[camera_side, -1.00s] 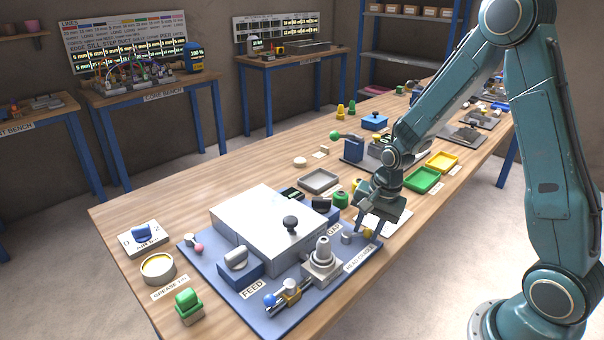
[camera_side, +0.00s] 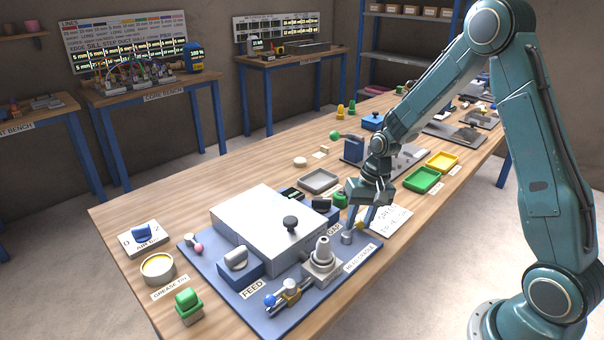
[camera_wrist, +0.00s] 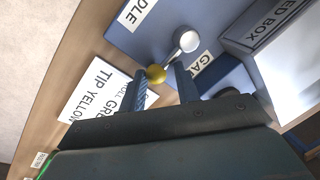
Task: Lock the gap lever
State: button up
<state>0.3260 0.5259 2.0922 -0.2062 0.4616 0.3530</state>
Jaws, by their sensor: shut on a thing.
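The gap lever has a silvery round hub (camera_side: 347,238) and a yellow ball tip (camera_side: 361,225), on the blue base plate beside the GAP label (camera_side: 335,229). In the wrist view the hub (camera_wrist: 187,40) stands beyond the yellow ball (camera_wrist: 156,74). My gripper (camera_side: 362,220) points down at the lever and is shut on its ball end, with one finger on each side. In the wrist view the fingers (camera_wrist: 161,78) flank the ball, and their contact with it is hard to make out.
The white box (camera_side: 265,225) with a black knob stands left of the lever. A grey stepped nozzle (camera_side: 322,260) is close in front. A printed card (camera_side: 390,220) lies right of my gripper. Green (camera_side: 422,180) and yellow (camera_side: 442,162) trays stand behind.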

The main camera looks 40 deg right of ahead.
jog(key=shift+s+a, duration=0.2)
jog(key=shift+a, duration=0.05)
jog(key=o, duration=1)
jog(key=shift+c, duration=0.2)
jog(key=shift+w+d, duration=0.1)
jog(key=shift+d+r, duration=0.1)
jog(key=shift+r, duration=0.05)
notch_tip(320, 180, up, 13)
jog(key=s+d, duration=0.1)
jog(key=d, duration=0.1)
jog(key=shift+s, duration=0.2)
jog(key=shift+r, duration=0.1)
